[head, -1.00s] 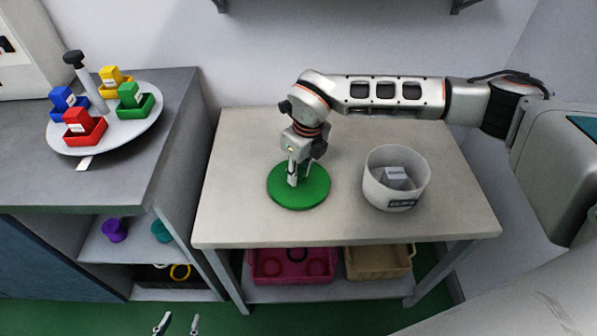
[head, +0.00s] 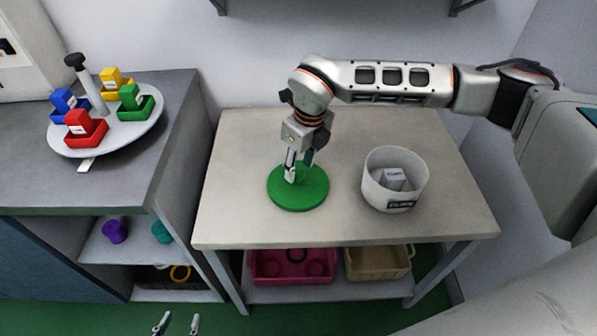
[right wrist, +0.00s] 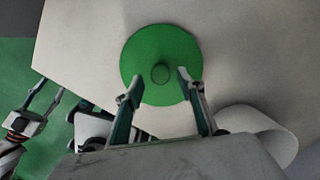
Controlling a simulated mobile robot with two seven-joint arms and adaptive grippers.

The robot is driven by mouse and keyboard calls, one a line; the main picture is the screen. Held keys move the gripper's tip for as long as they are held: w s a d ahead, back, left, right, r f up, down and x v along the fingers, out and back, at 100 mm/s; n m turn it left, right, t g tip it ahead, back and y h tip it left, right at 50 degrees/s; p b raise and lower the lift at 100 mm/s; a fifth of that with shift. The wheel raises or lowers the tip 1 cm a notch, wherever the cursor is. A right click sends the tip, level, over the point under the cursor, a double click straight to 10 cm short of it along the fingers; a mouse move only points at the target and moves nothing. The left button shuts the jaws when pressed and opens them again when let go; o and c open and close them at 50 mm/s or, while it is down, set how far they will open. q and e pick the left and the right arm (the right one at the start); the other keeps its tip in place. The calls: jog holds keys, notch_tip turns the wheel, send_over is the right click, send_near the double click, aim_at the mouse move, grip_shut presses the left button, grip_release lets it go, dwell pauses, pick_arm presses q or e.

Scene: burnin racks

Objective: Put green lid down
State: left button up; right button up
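The green lid (head: 298,192) lies flat on the light table (head: 232,222), left of the white tub. In the right wrist view the lid (right wrist: 150,45) shows as a green disc with a round knob (right wrist: 161,72) in its middle. My right gripper (head: 298,172) is just above the lid.
The white tub (head: 378,190) with a pale box inside stands right of the lid. A pink bin (head: 262,278) and a tan bin (head: 378,272) sit on the shelf below. A round carousel (head: 70,142) with coloured holders stands on the left counter. The table's front left is clear.

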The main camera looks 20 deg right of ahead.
aim_at(303, 186)
notch_tip(303, 186, up, 8)
jog(key=s, duration=0.1)
jog(key=shift+d+r, duration=0.15)
jog(key=shift+d, duration=0.2)
